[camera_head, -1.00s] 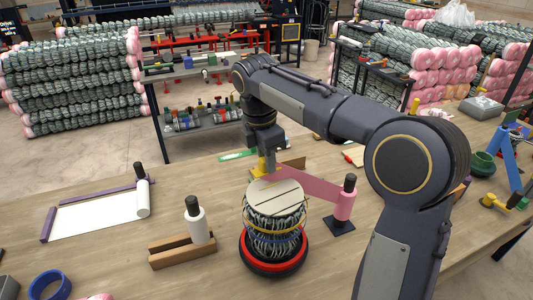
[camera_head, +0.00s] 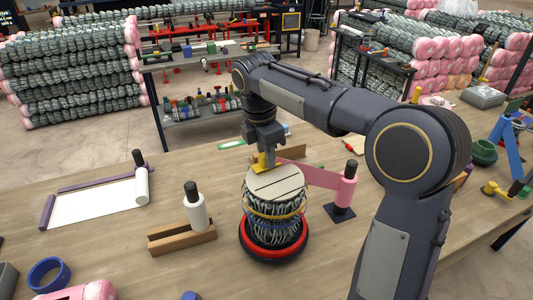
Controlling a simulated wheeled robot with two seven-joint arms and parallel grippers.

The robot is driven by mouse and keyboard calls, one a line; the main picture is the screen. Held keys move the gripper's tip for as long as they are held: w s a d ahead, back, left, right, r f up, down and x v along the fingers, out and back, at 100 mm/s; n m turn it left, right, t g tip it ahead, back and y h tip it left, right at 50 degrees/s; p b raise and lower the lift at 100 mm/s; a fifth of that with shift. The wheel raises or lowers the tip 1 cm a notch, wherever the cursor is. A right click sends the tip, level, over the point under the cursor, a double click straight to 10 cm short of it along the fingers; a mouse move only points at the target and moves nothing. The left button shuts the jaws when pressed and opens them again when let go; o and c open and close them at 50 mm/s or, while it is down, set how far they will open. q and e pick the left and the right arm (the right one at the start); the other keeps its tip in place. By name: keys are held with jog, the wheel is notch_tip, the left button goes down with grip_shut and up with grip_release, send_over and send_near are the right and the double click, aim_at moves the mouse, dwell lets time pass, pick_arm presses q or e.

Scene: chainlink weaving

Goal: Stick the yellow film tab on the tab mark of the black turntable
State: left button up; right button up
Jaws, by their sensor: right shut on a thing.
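The black turntable (camera_head: 273,256), with a red ring, stands on the table and bears an upright chainlink roll (camera_head: 275,222) with a pale disc on top. My right gripper (camera_head: 267,158) is shut on the yellow film tab (camera_head: 261,163), just above the far edge of the disc. Pink film (camera_head: 317,177) runs from near the gripper, behind the roll's top, to a pink film roll (camera_head: 347,190) on a black stand at the right. I cannot make out the tab mark. My left gripper is not in view.
A white roll on a wooden block (camera_head: 180,238) stands left of the turntable. A white sheet with purple bars (camera_head: 95,203) lies farther left. A blue ring (camera_head: 49,274) is at the front left, and a blue frame (camera_head: 509,150) at the right.

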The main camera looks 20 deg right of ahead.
aim_at(263, 155)
jog(key=shift+f, duration=0.15)
jog(key=o, duration=1)
jog(key=shift+o, duration=0.2)
jog(key=r, duration=0.5)
jog(key=a+r, duration=0.1)
jog(key=r, duration=0.1)
jog(key=shift+r, duration=0.4)
